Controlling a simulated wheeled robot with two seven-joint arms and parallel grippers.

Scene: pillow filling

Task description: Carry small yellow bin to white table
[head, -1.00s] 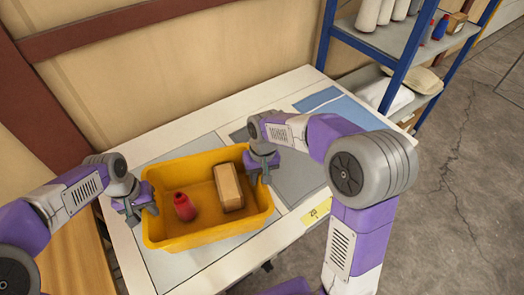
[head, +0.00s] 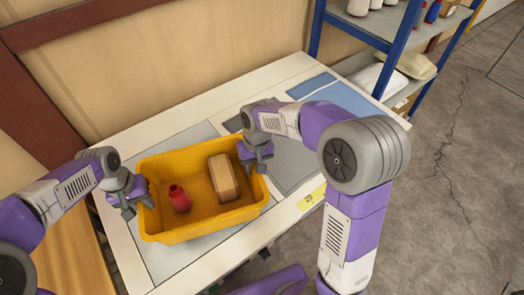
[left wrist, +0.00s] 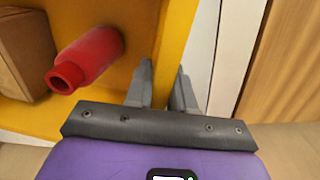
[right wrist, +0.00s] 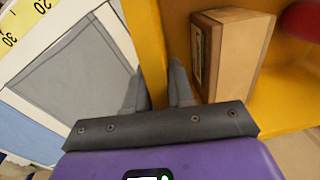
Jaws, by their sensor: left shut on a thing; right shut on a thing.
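The small yellow bin (head: 196,235) is on or just above the white table (head: 285,75); I cannot tell which. It holds a red bottle (head: 180,199) and a brown box (head: 223,178). My left gripper (head: 134,203) is shut on the bin's left wall; in the left wrist view its fingers (left wrist: 160,90) straddle the yellow wall. My right gripper (head: 256,163) is shut on the bin's right wall; in the right wrist view its fingers (right wrist: 160,85) straddle that wall. The gripped rim is partly hidden by the fingers.
Grey and blue panels (head: 345,95) mark the tabletop, with a yellow numbered label (head: 312,197) on the front edge. A blue-framed shelf (head: 398,50) with bottles and packages stands at the back right. A wooden wall runs behind. The tabletop right of the bin is clear.

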